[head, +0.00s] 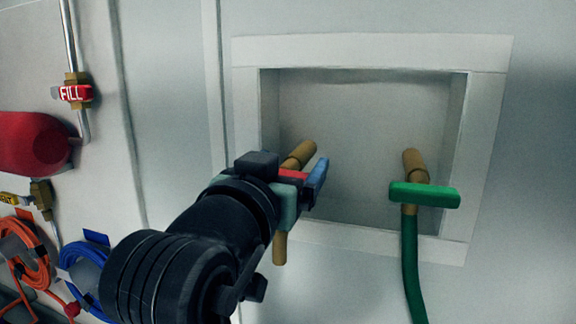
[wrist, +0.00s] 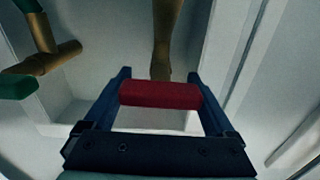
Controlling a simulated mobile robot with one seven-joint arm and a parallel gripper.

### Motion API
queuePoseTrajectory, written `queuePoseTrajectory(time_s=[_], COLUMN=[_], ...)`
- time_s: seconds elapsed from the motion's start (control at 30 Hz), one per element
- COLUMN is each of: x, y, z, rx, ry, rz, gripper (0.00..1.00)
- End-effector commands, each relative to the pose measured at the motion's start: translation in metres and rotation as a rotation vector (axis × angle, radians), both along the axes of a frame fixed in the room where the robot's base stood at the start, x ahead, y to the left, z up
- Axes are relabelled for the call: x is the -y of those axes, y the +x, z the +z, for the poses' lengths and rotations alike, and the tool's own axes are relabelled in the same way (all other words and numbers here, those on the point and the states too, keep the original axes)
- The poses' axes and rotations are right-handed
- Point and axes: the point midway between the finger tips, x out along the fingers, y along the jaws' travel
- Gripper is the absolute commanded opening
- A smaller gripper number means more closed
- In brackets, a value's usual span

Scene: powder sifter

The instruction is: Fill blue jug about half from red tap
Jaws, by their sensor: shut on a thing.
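The red tap is on the left inside a recessed wall box. Its brass body (head: 299,154) and down-pointing spout (head: 280,248) show behind my gripper (head: 302,178). My gripper is shut on the tap's red handle (head: 291,174). In the wrist view the red handle (wrist: 160,95) lies crosswise between the two blue fingers, with the brass pipe (wrist: 165,40) beyond it. My wrist hides part of the tap in the head view. I see no blue jug in either view.
A second tap with a green handle (head: 425,195) and green hose (head: 411,265) is at the box's right. The pale box frame (head: 375,50) surrounds both taps. At left are a red tank (head: 30,142), a FILL valve (head: 75,93), and coiled orange (head: 25,250) and blue (head: 82,265) hoses.

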Motion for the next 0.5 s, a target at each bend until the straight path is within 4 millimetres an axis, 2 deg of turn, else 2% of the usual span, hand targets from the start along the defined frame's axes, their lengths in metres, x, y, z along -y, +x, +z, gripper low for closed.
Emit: queuePoseTrajectory(time_s=[0.5], x=[0.0026], y=[-0.0010], z=[-0.0028], rx=[0.113], ry=[0.342], rz=[0.000], gripper=[0.34])
